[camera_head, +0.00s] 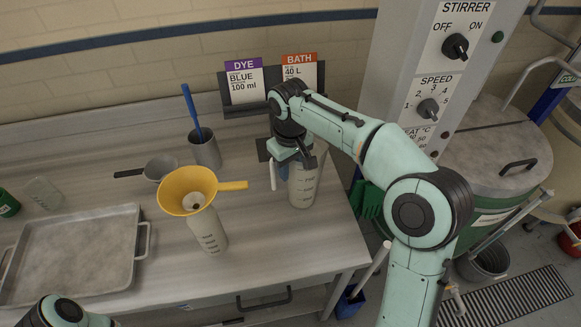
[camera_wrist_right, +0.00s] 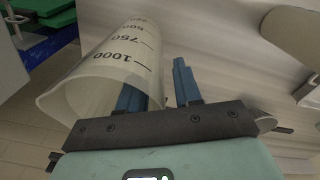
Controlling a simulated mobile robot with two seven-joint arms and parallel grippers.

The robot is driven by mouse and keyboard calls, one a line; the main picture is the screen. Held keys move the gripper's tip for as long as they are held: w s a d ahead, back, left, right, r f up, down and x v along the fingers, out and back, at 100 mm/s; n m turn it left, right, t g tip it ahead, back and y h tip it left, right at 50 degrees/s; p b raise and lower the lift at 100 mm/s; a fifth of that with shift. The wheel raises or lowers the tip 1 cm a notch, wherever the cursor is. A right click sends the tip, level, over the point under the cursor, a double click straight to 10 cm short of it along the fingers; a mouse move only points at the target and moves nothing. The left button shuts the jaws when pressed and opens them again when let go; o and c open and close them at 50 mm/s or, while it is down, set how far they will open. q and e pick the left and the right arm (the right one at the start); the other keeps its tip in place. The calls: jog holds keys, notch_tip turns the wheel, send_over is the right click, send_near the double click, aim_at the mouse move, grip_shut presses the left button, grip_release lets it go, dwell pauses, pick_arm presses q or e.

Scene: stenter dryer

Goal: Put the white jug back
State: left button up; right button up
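The white jug (camera_head: 303,184) is translucent, with dark volume marks, and stands upright on the bench at its right end. Its pale handle (camera_head: 273,175) shows on its left side. My right gripper (camera_head: 291,158) is above the jug's left part, near the handle. In the right wrist view the jug (camera_wrist_right: 103,70) lies left of centre, its mouth toward the camera. There the right gripper's (camera_wrist_right: 160,88) blue fingers are apart, one overlapping the jug and one beside it. I cannot tell whether they touch it. My left gripper is not in view.
A yellow funnel (camera_head: 190,187) sits in a pale bottle (camera_head: 208,232) left of the jug. A steel cup (camera_head: 206,150) with a blue stick, a ladle (camera_head: 158,168) and a tray (camera_head: 75,250) are further left. Label cards (camera_head: 244,82) stand behind. The control column (camera_head: 405,75) is at right.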

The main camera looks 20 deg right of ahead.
notch_tip(320, 180, up, 11)
jog(key=shift+a+r+p, duration=0.1)
jog(key=shift+a+p, duration=0.05)
jog(key=shift+p, duration=1.1)
jog(key=shift+s+r, duration=0.1)
jog(key=shift+r, duration=0.15)
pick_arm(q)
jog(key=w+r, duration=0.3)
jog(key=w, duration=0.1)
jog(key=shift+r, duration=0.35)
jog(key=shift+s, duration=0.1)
